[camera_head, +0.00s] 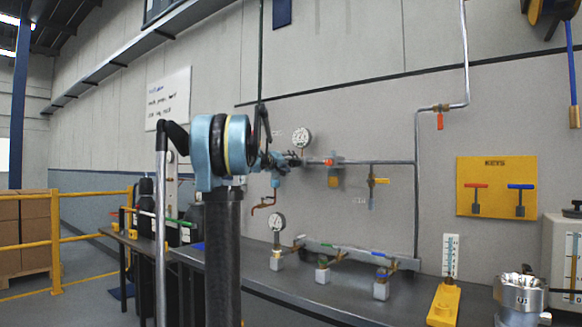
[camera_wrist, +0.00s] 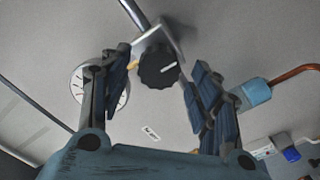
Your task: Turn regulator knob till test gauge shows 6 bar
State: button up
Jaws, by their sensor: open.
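A white dial gauge (camera_wrist: 122,98) is partly hidden behind the left finger. In the head view my gripper (camera_head: 284,160) is at the wall pipe, and the knob cannot be made out. A wall gauge (camera_head: 302,138) stands just above it; a second gauge (camera_head: 277,221) is on the bench manifold. Neither reading is legible, and which is the test gauge is unclear.
A blue fitting with a copper pipe (camera_wrist: 298,73) lies right of my fingers in the wrist view. The wall pipe (camera_head: 390,162) carries valves. The bench (camera_head: 335,295) holds a manifold, a yellow block (camera_head: 443,306) and a metal pot (camera_head: 521,297).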

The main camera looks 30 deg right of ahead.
jog(key=shift+x, duration=1.3)
jog(key=c, duration=1.1)
jog(key=shift+n, duration=0.4)
jog(key=o, duration=1.1)
